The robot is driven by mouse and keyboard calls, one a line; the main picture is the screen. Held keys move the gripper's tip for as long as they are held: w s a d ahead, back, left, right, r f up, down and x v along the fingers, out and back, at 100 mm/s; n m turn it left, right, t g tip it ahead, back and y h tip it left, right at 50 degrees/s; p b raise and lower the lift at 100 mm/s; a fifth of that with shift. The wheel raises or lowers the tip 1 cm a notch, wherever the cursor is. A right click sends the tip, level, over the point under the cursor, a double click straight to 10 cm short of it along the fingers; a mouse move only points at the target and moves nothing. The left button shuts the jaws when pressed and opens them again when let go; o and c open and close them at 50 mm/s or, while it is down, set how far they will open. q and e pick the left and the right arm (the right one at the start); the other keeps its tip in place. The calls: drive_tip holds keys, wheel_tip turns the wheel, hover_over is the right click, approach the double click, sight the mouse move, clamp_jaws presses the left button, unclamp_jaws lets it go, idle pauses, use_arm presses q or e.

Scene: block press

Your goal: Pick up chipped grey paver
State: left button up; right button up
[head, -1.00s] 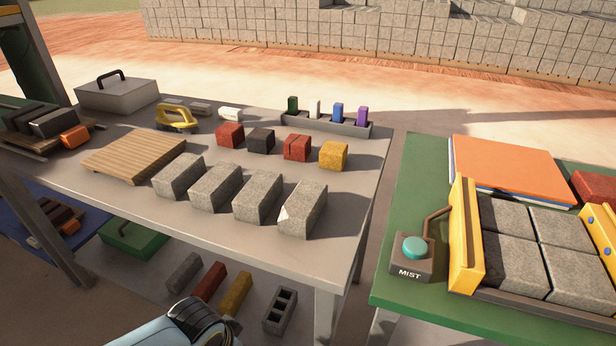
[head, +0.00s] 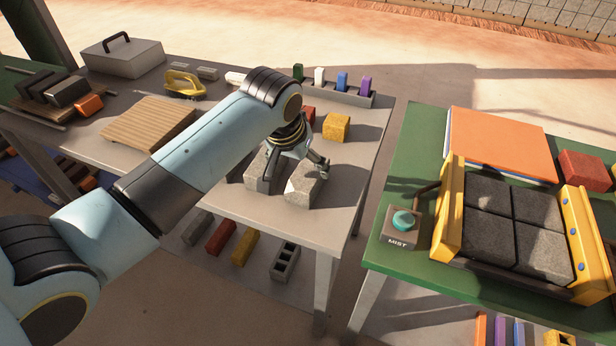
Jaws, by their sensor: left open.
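The chipped grey paver (head: 302,191) stands on the grey table near its front right, with a pale chipped corner on its left side. My left gripper (head: 308,166) is open, pointing down just over the far end of this paver. One finger shows at the paver's right; the other is hard to make out, and I cannot tell whether either touches. Another grey paver (head: 261,178) stands just left of it, partly hidden by my arm. My right gripper is not in view.
A yellow block (head: 337,127) stands behind the paver, and a rack (head: 345,97) of coloured pieces lies farther back. My left arm covers the middle of the table. The green table (head: 388,258) at right holds a MIST button (head: 403,221) and dark pavers (head: 515,228) in a yellow frame.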

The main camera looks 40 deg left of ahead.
sight(308, 172)
use_arm(q)
drive_tip(key=x, duration=0.3)
drive_tip(key=w+x, duration=0.1)
drive_tip(key=x, duration=0.3)
drive_tip(key=shift+b, duration=0.3)
drive_tip(key=shift+r, duration=0.1)
clamp_jaws()
